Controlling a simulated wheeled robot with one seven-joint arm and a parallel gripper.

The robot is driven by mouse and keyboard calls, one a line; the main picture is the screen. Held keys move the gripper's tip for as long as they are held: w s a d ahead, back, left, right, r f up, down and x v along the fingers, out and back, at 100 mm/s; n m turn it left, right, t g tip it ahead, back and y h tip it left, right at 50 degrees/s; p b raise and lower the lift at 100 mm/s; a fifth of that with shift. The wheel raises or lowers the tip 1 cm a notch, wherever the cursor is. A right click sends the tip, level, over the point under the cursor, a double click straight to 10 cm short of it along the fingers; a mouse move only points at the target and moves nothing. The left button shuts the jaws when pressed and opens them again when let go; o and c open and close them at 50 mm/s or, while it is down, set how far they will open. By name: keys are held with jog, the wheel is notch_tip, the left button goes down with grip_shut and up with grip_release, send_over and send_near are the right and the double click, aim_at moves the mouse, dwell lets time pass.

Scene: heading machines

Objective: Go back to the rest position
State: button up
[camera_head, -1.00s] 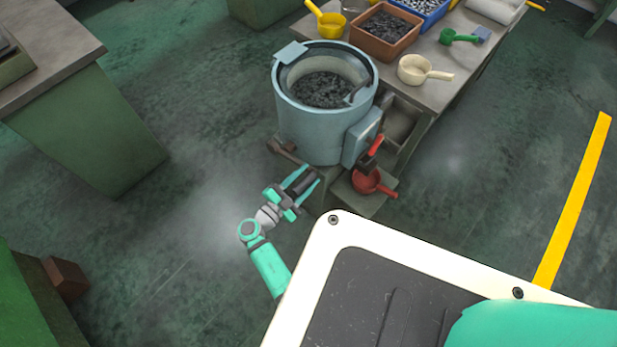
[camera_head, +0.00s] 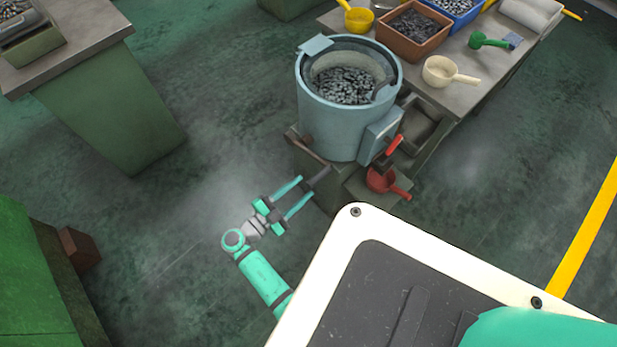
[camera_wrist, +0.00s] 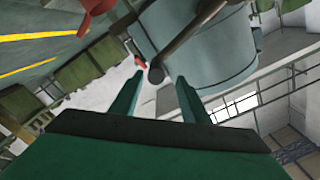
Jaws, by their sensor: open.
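My gripper (camera_head: 306,190) is open, its two green fingers apart and pointing up and right toward the machine. It looks empty. The machine is a blue-grey round drum (camera_head: 335,125) filled with small dark parts, standing on a brown base. A dark bar (camera_head: 317,178) with a rounded end lies near my fingertips in the head view. In the wrist view, my fingers (camera_wrist: 158,95) frame a dark lever (camera_wrist: 185,45) in front of the drum (camera_wrist: 225,60). Whether the fingers touch the lever I cannot tell.
A red scoop (camera_head: 383,182) lies on a low shelf beside the drum. A table (camera_head: 490,65) behind it carries a brown bin (camera_head: 412,36), a cream scoop (camera_head: 440,71) and a green scoop (camera_head: 485,41). Green cabinets (camera_head: 110,110) stand at left. Floor (camera_head: 180,200) left of my arm is clear.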

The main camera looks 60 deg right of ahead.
jog(key=shift+w+a, duration=0.1)
jog(key=shift+a, duration=0.25)
dwell(0.4)
